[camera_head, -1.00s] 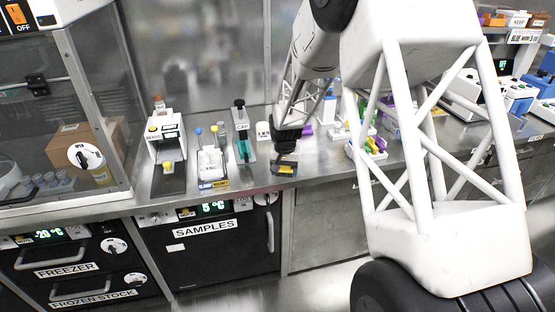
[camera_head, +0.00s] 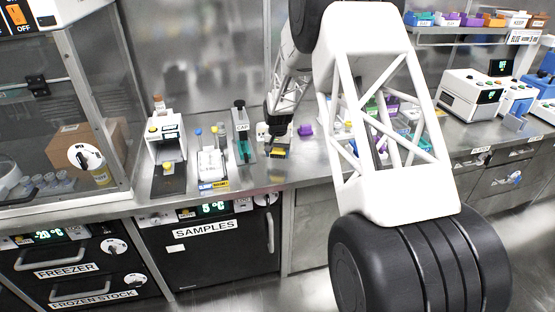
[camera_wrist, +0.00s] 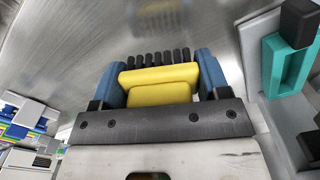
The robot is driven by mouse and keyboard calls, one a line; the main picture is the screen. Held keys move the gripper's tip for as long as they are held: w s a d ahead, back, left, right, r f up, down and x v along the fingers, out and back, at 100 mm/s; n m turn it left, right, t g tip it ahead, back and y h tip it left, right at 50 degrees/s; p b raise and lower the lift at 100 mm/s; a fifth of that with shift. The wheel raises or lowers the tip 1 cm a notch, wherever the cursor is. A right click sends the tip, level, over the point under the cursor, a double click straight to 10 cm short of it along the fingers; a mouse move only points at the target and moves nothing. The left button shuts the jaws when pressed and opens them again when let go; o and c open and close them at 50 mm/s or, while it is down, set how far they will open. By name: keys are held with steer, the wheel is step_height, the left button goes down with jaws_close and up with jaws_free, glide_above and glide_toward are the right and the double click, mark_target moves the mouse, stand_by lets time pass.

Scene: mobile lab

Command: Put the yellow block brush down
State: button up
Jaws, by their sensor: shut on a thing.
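The yellow block brush (camera_wrist: 160,80) is between the two blue fingers of my gripper (camera_wrist: 160,75) in the wrist view. Its dark bristles point away from the palm toward the steel counter. In the head view my gripper (camera_head: 278,148) hangs over the counter, right of the teal-and-grey capping device, with the yellow brush (camera_head: 278,153) low at its tip. I cannot tell whether the bristles touch the counter.
The capping device (camera_head: 242,140) stands close on the left, and its teal part (camera_wrist: 290,65) shows in the wrist view. A white rack (camera_head: 211,163) stands farther left. A purple item (camera_head: 305,130) is to the right. Bare counter (camera_head: 275,178) lies in front.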

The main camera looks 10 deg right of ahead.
mark_target(278, 163)
steer(key=shift+w, duration=0.2)
steer(key=shift+f, duration=1.8)
steer(key=shift+f, duration=0.15)
steer(key=o, duration=1)
steer(key=shift+o, duration=0.2)
step_height(278, 163, up, 12)
